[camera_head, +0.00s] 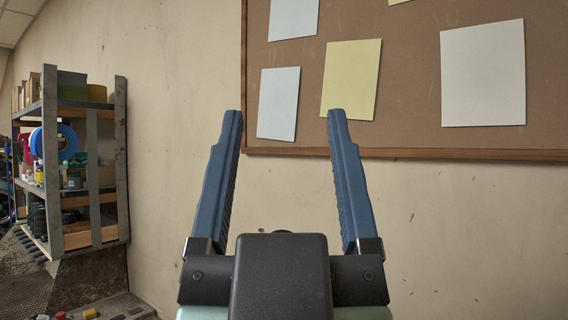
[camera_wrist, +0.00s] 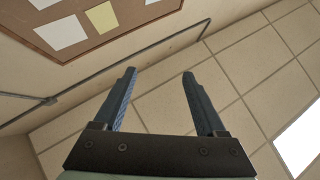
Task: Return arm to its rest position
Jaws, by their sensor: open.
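My gripper (camera_head: 283,113) is raised in the middle of the head view, its two blue fingers pointing up and spread well apart. Nothing is between the fingers. Behind it are a plain beige wall (camera_head: 450,225) and a cork board (camera_head: 410,70). The wrist view also shows my gripper (camera_wrist: 159,72) open and empty, with the tiled ceiling (camera_wrist: 240,80) behind it. No work object is near the fingers in either view.
A metal shelf unit (camera_head: 50,160) with boxes, a blue ring and other items stands at the left. A cluttered surface (camera_head: 110,306) shows at the lower left. A pipe (camera_wrist: 120,70) runs along the wall near the ceiling. The space around my gripper looks free.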

